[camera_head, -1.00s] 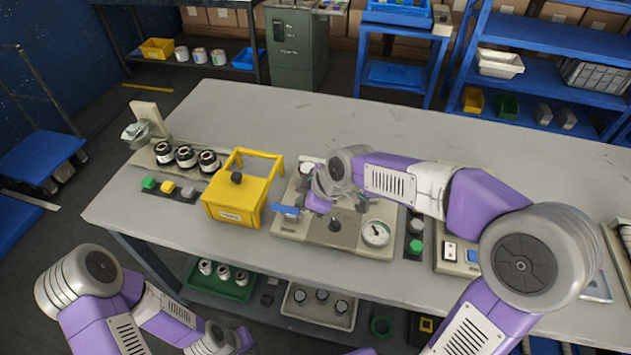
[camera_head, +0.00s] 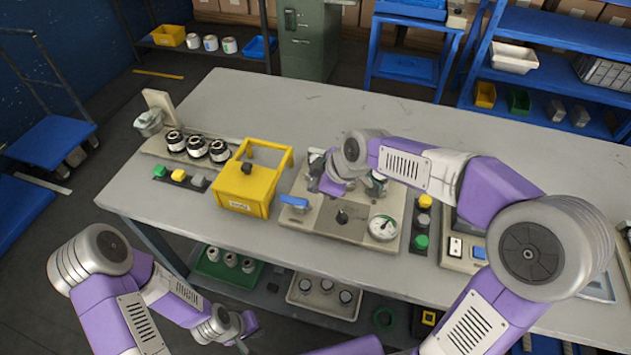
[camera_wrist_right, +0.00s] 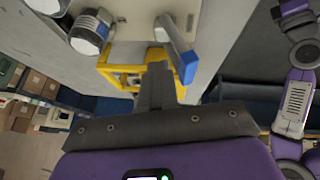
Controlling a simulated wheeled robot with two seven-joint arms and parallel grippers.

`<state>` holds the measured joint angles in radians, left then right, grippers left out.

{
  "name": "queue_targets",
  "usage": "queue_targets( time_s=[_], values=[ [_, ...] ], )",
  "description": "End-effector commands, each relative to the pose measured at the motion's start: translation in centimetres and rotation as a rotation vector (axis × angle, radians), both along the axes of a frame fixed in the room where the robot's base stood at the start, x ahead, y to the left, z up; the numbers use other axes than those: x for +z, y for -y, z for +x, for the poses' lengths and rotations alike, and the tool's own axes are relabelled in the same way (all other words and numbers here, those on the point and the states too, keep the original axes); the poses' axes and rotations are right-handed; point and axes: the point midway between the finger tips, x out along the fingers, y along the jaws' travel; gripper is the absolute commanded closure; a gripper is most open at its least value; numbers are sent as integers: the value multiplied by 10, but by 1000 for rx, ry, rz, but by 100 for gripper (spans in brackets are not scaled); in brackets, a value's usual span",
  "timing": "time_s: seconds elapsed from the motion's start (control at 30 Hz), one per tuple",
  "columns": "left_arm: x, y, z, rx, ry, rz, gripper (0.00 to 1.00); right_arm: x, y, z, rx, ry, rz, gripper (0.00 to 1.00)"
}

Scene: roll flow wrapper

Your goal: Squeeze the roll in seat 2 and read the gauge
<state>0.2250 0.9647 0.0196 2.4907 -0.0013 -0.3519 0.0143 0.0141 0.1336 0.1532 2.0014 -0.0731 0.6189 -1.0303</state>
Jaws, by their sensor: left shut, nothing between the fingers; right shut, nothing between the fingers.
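A grey plate (camera_head: 311,221) on the bench carries a round white-faced gauge (camera_head: 382,228), a dark knob (camera_head: 342,217) and a blue-handled lever (camera_head: 294,202). Metal cylinders stand at its back, one at the left (camera_head: 316,158) and one beside my right wrist (camera_head: 376,184). Seat numbers and the needle's reading are too small to tell. My right gripper (camera_head: 326,189) is shut and empty, low over the plate's left part, behind the lever. The right wrist view shows its shut fingers (camera_wrist_right: 159,82), the blue lever (camera_wrist_right: 180,52) and two cylinders (camera_wrist_right: 90,32). My left gripper (camera_head: 243,326) is shut, in front of the bench.
A yellow box-like guard (camera_head: 246,188) stands just left of the plate. Several dark-and-white rolls (camera_head: 197,148) stand on a rack at the left. Button strips (camera_head: 179,176) and a switch panel (camera_head: 464,251) flank the plate. The bench's back is clear.

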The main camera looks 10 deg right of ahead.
Motion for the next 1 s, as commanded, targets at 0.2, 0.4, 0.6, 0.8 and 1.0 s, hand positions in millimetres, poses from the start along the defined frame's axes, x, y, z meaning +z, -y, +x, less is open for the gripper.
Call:
queue_targets(
  time_s=[0.2, 0.4, 0.6, 0.8, 1.0],
  values=[
    [20, 0, 0, -1, 0, 0, 100, 46, 19, -15, -5, 13, -1, 100],
    [29, 0, 0, 0, 0, 0, 100, 76, 28, -35, -7, 13, 0, 100],
    [32, 0, 0, 0, 0, 0, 100, 89, 33, -45, -6, 11, -1, 100],
    [32, 0, 0, 0, 0, 0, 100, 90, 34, -47, -6, 11, -1, 100],
    [32, 0, 0, 0, 0, 0, 100, 90, 34, -46, -6, 11, -1, 100]
  ],
)
